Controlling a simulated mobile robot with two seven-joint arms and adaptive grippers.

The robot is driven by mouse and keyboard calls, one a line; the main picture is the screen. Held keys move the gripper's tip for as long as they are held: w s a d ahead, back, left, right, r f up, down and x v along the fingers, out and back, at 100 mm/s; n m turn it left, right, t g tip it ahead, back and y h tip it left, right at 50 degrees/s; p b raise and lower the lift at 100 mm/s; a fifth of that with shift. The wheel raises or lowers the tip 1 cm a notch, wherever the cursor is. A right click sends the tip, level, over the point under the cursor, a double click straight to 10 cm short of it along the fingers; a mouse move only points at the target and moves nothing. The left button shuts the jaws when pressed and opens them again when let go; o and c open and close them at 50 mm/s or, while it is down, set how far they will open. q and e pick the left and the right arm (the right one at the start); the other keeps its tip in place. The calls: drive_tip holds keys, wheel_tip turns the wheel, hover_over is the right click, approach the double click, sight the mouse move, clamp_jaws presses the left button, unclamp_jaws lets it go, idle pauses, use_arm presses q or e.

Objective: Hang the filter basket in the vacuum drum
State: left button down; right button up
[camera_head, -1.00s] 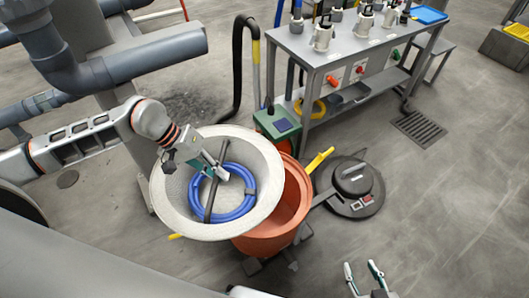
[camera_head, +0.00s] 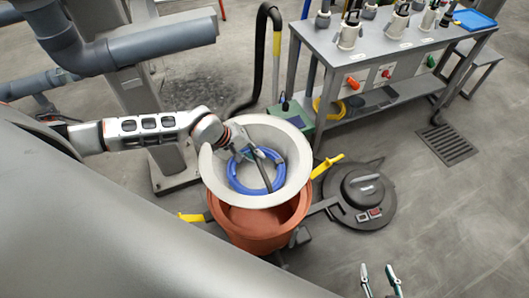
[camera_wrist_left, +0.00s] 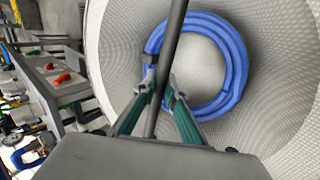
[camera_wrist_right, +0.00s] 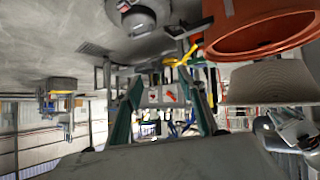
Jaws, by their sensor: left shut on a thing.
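The filter basket (camera_head: 214,172) is a pale mesh bowl with a dark bar across it and a blue ring (camera_head: 237,180) inside. My left gripper (camera_head: 252,152) is shut on the bar; the bar (camera_wrist_left: 172,45) runs between its fingertips in the left wrist view. The basket hangs over the orange-red drum (camera_head: 250,228), covering its far part; its front opening shows. In the right wrist view the basket (camera_wrist_right: 272,85) and drum (camera_wrist_right: 262,32) appear one against the other; whether they touch is unclear. My right gripper (camera_head: 380,278) is open and empty, away from the drum.
A dark round lid (camera_head: 366,192) is swung aside right of the drum. Yellow handles (camera_head: 327,165) stick out from the drum on both sides. A green box (camera_head: 293,115) and a grey steel bench (camera_head: 350,62) stand behind. A floor grate (camera_head: 447,143) lies at the right.

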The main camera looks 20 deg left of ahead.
sight(259, 174)
use_arm(q)
drive_tip(key=f+b, duration=0.1)
drive_tip(key=f, duration=0.1)
drive_tip(key=f+b, duration=0.1)
drive_tip(key=f, duration=0.1)
drive_tip(key=shift+w+d+f+b, duration=0.1)
drive_tip(key=shift+w+d+b, duration=0.1)
drive_tip(key=shift+w+b, duration=0.15)
drive_tip(key=shift+f+b, duration=0.3)
drive_tip(key=shift+f, duration=0.2)
drive_tip(key=shift+w, duration=0.1)
use_arm(e)
drive_tip(key=shift+w+d+f, duration=0.65)
drive_tip(key=shift+w+f, duration=0.15)
drive_tip(key=shift+f, duration=0.05)
drive_tip(key=shift+s, duration=0.1)
use_arm(q)
drive_tip(key=shift+d, duration=0.1)
use_arm(e)
drive_tip(key=shift+s+a+f, duration=0.15)
drive_tip(key=shift+s+f, duration=0.05)
drive_tip(key=shift+s, duration=0.1)
drive_tip(key=shift+s, duration=0.15)
